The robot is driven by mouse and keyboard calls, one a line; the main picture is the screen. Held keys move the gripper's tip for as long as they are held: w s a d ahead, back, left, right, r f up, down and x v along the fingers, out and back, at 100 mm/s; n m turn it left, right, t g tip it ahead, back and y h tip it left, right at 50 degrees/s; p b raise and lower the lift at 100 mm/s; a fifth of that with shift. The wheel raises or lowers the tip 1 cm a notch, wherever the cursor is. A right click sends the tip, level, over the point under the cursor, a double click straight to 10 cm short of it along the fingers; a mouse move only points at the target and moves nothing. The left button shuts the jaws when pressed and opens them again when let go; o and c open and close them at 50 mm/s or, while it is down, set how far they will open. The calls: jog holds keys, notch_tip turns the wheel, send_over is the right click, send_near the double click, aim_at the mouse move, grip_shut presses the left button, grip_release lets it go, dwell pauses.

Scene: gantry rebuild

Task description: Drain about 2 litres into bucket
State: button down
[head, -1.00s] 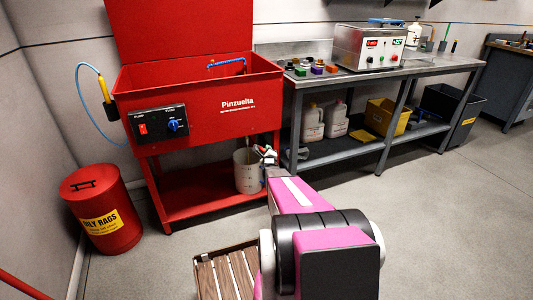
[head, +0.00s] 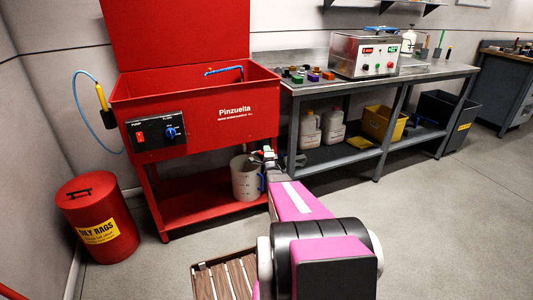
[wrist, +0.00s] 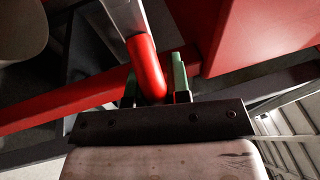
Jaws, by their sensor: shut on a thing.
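The red parts washer (head: 228,115) marked Pinzuelta stands on legs at the left. A whitish bucket (head: 244,180) stands on its low red shelf. My gripper (head: 267,156) is beside the bucket's upper right, below the tank. In the wrist view its green-tipped fingers (wrist: 155,88) are shut on a red handle (wrist: 147,68) at the end of a pale metal bar. A pale rounded thing at that view's top left looks like the bucket (wrist: 22,28). The drain opening and the liquid level in the bucket cannot be seen.
A red oily-rags can (head: 97,218) stands on the floor at left. A grey workbench (head: 375,85) with jugs (head: 308,130) and a yellow bin (head: 383,124) below stands at right. A slatted wooden thing (head: 225,277) lies at the front. The floor at right is clear.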

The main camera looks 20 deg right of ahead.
dwell(0.3)
jog(key=c, duration=1.1)
grip_release()
jog(key=shift+s, duration=0.15)
jog(key=v, duration=1)
jog(key=shift+s+a, duration=0.1)
jog(key=shift+s, duration=0.15)
